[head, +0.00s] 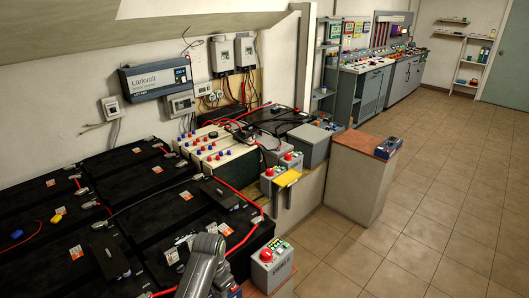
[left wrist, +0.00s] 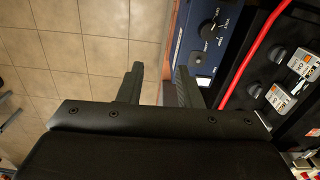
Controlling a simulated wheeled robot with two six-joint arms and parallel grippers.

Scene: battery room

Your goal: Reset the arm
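My left arm (head: 204,266) rises from the bottom edge of the head view, in front of the black batteries. Its gripper cannot be made out there. In the left wrist view my left gripper (left wrist: 158,84) has its two dark fingers apart, with tiled floor and a wooden edge showing between them. I see nothing held. A blue device with a black knob (left wrist: 208,32) lies just beyond the right finger; I cannot tell whether they touch. My right arm and gripper are in neither view.
Black batteries (head: 62,262) with red and black cables fill the left. A grey box with a red button (head: 271,266) stands at the bench's front edge. A pedestal with a wooden top (head: 358,143) carries a small blue device (head: 388,146). The tiled floor (head: 440,240) at right is clear.

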